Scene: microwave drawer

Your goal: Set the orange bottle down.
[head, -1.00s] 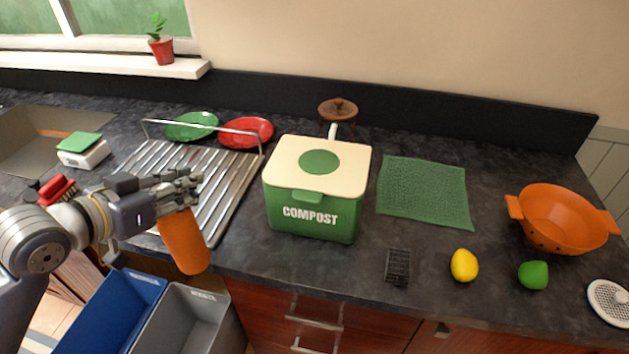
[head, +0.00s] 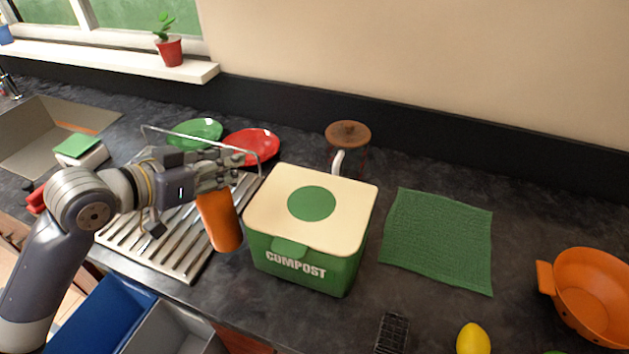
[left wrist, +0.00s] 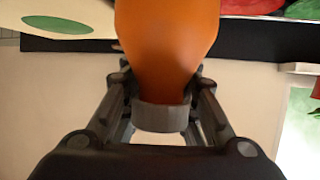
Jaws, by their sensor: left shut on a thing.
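The orange bottle (head: 219,222) is held by my left gripper (head: 222,172), which is shut on it near its top. In the head view the bottle hangs slightly tilted in front of the drying rack's right part, just left of the compost bin (head: 300,262). I cannot tell whether its bottom touches the counter (head: 240,290). In the left wrist view the bottle (left wrist: 167,40) fills the upper middle, with the left gripper's fingers on both sides of its grey end. My right gripper is not in view.
The metal drying rack (head: 160,250) holds a green plate (head: 193,131) and a red plate (head: 252,144). A green cloth (head: 440,240), lemon (head: 473,340) and orange colander (head: 592,295) lie to the right. Blue and grey bins (head: 105,315) stand below the counter edge.

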